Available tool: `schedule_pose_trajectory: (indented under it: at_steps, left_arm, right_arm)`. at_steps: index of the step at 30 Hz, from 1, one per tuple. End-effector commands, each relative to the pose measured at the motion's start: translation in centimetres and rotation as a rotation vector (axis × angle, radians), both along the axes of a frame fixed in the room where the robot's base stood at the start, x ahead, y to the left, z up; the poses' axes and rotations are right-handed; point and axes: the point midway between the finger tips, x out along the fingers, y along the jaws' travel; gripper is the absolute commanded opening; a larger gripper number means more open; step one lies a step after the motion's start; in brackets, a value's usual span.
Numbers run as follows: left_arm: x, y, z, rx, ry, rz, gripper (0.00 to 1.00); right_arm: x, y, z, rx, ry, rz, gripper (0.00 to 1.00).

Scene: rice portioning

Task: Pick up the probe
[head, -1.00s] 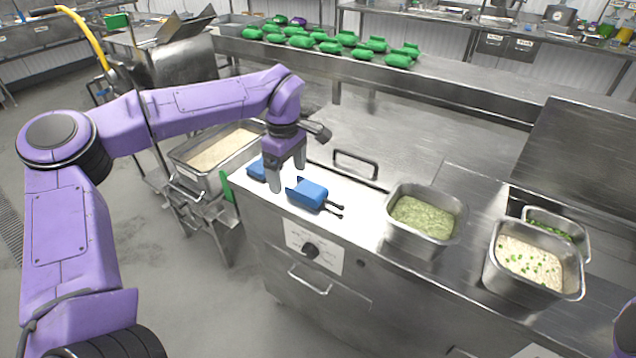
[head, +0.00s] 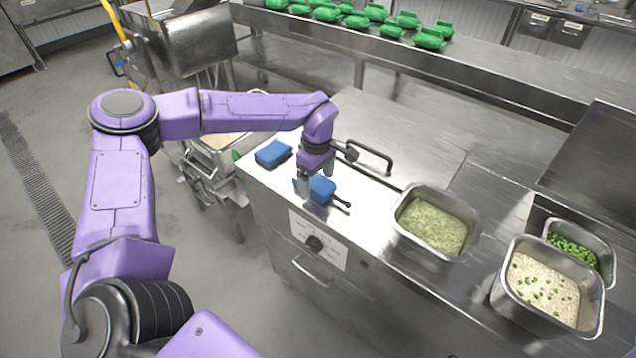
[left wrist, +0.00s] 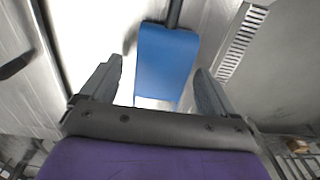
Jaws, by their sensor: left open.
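The probe (head: 322,188) looks like a blue block with a thin dark prong pointing right, lying on the steel counter by its front edge. It also shows in the left wrist view (left wrist: 166,62), with a dark shaft at its top. My left gripper (head: 315,188) points down at the blue block, its fingers partly in front of it. In the left wrist view the left gripper (left wrist: 158,85) is open, one finger on each side of the block's near end, with gaps to both. My right gripper is out of view.
A second blue block (head: 273,153) lies on the counter to the left. A black handle (head: 365,155) stands behind the probe. Steel pans of green food (head: 398,228), rice (head: 598,318) and green pieces (head: 612,262) stand to the right. Green items (head: 430,38) line the back shelf.

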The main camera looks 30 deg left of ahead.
Motion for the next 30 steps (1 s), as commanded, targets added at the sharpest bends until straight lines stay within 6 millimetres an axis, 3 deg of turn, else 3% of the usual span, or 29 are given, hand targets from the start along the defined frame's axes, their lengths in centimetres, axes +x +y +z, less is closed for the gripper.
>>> schedule_pose_trajectory:
  at_steps: [8,14,25,30]
  left_arm:
    - [0.0,0.0,-0.8,0.0,-0.002,-0.001,0.89]
    - [0.0,0.0,-0.7,0.0,-0.001,-0.001,0.28]
    - [0.0,0.0,-0.6,0.0,-0.001,0.0,0.28]
    - [0.1,0.0,1.4,0.0,-0.005,0.0,0.28]
  right_arm:
    - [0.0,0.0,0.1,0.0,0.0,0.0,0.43]
    - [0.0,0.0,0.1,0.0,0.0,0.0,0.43]
    - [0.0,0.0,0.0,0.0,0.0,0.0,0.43]
    - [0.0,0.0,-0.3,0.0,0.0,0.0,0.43]
